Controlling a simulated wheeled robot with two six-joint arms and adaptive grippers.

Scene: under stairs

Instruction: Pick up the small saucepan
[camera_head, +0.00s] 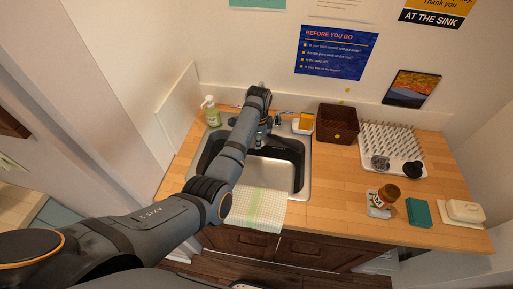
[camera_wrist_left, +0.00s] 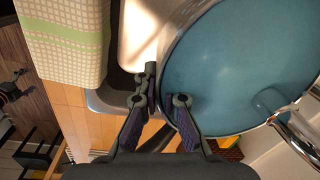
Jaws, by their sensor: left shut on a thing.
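The small saucepan (camera_wrist_left: 235,65) fills the upper right of the left wrist view as a large round pan with a blue inside and a pale metal rim. My left gripper (camera_wrist_left: 165,100) is shut on its rim, one finger on each side. In the head view my left gripper (camera_head: 262,133) is over the back of the sink (camera_head: 277,174), and my own arm and wrist hide most of the pan there. I cannot tell whether the pan touches the sink. My right gripper is not in view.
A chrome tap (camera_wrist_left: 292,130) is close beside the pan. A checked towel (camera_head: 257,208) hangs over the sink's front edge. Wooden counter right of the sink is partly clear.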

